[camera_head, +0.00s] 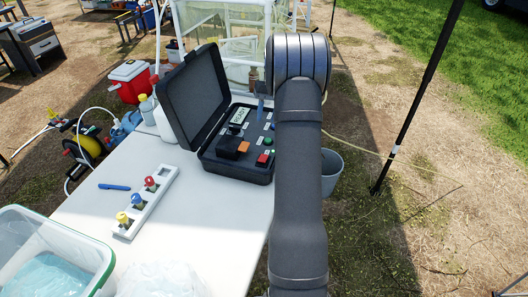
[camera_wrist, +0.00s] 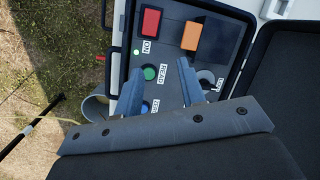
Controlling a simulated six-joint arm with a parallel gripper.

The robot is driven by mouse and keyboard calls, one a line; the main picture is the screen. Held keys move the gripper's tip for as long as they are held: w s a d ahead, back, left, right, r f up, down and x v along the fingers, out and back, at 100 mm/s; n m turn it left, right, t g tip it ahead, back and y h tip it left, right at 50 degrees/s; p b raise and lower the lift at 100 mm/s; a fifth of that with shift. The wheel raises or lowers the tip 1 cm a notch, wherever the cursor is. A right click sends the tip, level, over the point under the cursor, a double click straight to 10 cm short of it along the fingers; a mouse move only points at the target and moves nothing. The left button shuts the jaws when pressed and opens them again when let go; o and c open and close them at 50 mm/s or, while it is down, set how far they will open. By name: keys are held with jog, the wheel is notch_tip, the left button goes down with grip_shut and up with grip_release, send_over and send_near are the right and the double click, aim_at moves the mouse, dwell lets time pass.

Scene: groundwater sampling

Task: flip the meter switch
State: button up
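The meter is a dark panel in an open black case (camera_head: 192,100) on the white table. The red switch (camera_head: 262,158) sits at the panel's near right corner. In the wrist view the red switch (camera_wrist: 150,22) has an ON label beside it and a small lit green light nearby. My gripper (camera_wrist: 160,66) is open and empty. Its two fingers are apart over the panel, either side of the green READ button (camera_wrist: 150,73), short of the red switch in the picture. I cannot tell their height above the panel. In the head view my arm hides most of the gripper.
The panel also holds a blue button (camera_wrist: 146,106), a grey knob (camera_wrist: 206,78), an orange block (camera_wrist: 192,36) and a display (camera_head: 240,115). A white rack (camera_head: 150,202) with colored-top items and a blue pen (camera_head: 114,187) lie on the table. A grey bucket (camera_head: 331,172) stands right.

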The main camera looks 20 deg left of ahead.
aim_at(263, 158)
jog(key=s+f+m, duration=0.1)
jog(key=f, duration=0.3)
jog(key=s+f+m, duration=0.2)
jog(key=f, duration=0.2)
jog(key=s+f+m+g+h, duration=0.1)
jog(key=s+f+m, duration=0.1)
jog(key=f, duration=0.3)
jog(key=shift+s+d+f, duration=0.1)
jog(key=shift+s+d, duration=0.1)
